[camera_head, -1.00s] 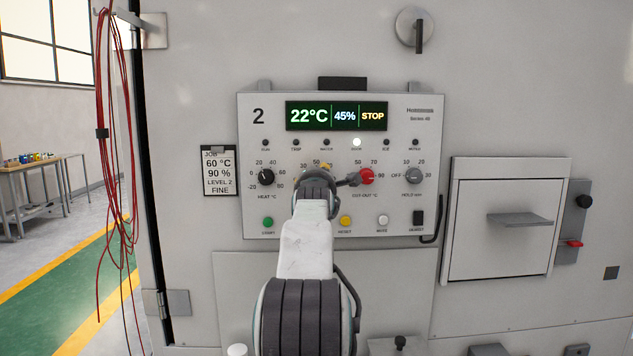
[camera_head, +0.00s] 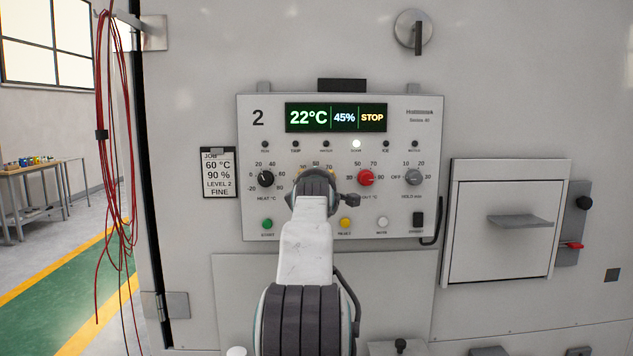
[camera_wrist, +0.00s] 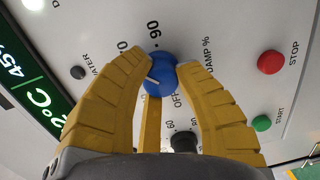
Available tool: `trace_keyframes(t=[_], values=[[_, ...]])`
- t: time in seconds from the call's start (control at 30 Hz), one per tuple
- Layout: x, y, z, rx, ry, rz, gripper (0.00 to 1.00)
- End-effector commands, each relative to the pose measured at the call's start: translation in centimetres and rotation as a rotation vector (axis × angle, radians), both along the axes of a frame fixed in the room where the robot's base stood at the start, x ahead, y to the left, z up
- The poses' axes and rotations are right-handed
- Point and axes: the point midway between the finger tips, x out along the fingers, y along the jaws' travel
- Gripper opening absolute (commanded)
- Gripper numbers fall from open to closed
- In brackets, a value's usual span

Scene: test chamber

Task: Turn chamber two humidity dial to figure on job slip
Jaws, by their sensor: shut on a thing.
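The chamber two panel (camera_head: 410,120) shows 22°C, 45% and STOP on its display (camera_head: 336,117). The job slip (camera_head: 219,173) to its left reads 60 °C, 90 %, LEVEL 2, FINE. The blue humidity dial (camera_wrist: 161,84), marked DAMP %, shows in the wrist view with a short white pointer line; my arm hides it in the head view. My gripper (camera_wrist: 160,72) has its yellow fingers closed around the dial's sides. A 90 mark stands by the dial, but other scale figures are partly hidden by the fingers.
The black heat dial (camera_head: 265,179) is left of my gripper. The red cut-out dial (camera_head: 366,177) and grey hold dial (camera_head: 413,177) are to the right. Several buttons line the panel's lower edge. Red cables (camera_head: 112,150) hang at the far left.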

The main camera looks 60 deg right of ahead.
Motion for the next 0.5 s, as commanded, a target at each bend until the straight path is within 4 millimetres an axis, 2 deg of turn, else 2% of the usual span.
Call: trace_keyframes(t=[0.43, 0.47, 0.5], values=[[0.00, 0.05, 0.35, -0.002, -0.013, 0.000, 0.00], [0.00, 0.05, 0.36, -0.003, -0.012, 0.000, 0.33], [0.00, 0.04, 0.34, -0.003, -0.012, 0.000, 0.36]])
